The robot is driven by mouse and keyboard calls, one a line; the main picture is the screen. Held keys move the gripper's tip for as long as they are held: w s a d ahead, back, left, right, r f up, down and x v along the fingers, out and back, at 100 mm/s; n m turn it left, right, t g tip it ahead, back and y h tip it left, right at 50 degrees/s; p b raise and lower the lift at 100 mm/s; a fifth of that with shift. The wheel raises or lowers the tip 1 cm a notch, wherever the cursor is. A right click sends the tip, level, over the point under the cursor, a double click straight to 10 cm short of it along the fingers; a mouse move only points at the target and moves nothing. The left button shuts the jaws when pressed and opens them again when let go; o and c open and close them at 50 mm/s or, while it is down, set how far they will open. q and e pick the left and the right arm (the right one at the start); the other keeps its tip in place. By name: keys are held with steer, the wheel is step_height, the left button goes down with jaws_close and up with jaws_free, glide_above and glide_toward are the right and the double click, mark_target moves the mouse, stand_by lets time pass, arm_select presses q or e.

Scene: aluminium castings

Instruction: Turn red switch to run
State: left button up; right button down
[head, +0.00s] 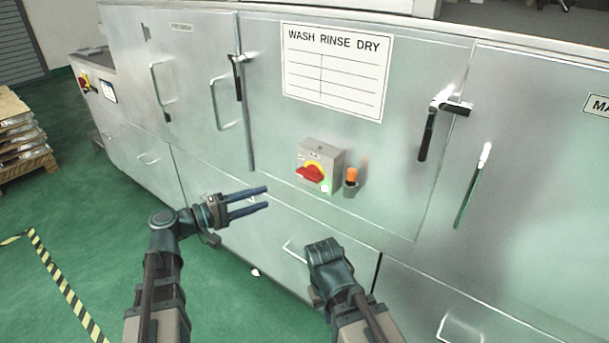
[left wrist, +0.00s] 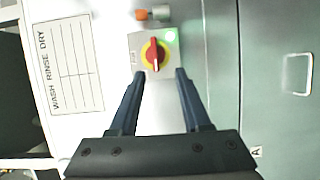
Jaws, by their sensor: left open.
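The red switch (head: 310,173) is a rotary handle on a yellow disc, on a small grey box (head: 326,156) on the metal cabinet front. Its handle lies roughly horizontal in the head view. In the left wrist view the red switch (left wrist: 153,54) shows upright in a picture turned on its side. My left gripper (head: 267,197) is open and empty, left of and below the switch, apart from it. In the left wrist view its two fingertips (left wrist: 160,74) frame the box's lower part. My right gripper (head: 322,250) is below the box; its fingers are hidden.
A green light (head: 326,188) glows on the box. An orange-topped fitting (head: 352,176) sticks out right beside it. A WASH RINSE DRY sign (head: 337,70) is above. Door handles (head: 428,133) project from the cabinet. A pallet stack (head: 18,135) stands far left on the green floor.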

mark_target(305, 177)
arm_select(q)
steer(key=x, duration=0.9)
steer(key=w+r+x, duration=0.1)
steer(key=x, duration=0.3)
steer(key=shift+w+r, duration=0.1)
steer(key=shift+w, duration=0.1)
jaws_close()
